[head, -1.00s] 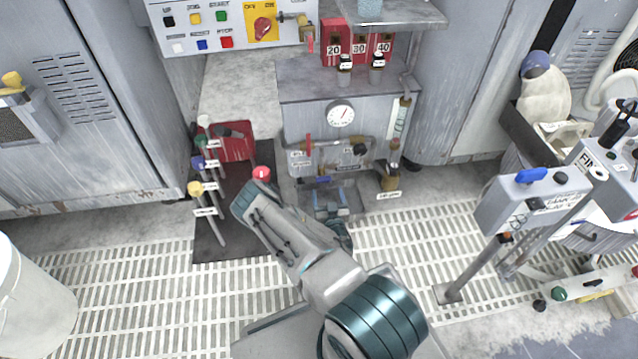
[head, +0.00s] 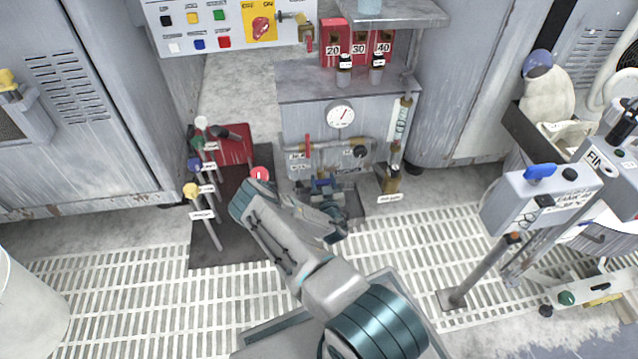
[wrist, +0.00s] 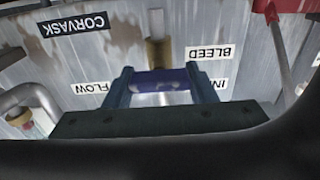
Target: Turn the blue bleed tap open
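The blue bleed tap shows in the wrist view as a dark blue bar handle (wrist: 160,80) below a brass fitting, beside a BLEED label (wrist: 209,53). My gripper (wrist: 159,86) is open, with one finger at each end of the bar; I cannot tell whether they touch it. In the head view my gripper (head: 322,194) is at the low front of the grey cabinet, and a bit of the blue handle (head: 322,183) shows there. My wrist hides part of this spot.
Above are a pipe with a red handle (head: 308,146), a black knob (head: 360,151) and a gauge (head: 341,115). Coloured levers (head: 203,190) stand left. A red-topped knob (head: 260,174) shows beside my arm.

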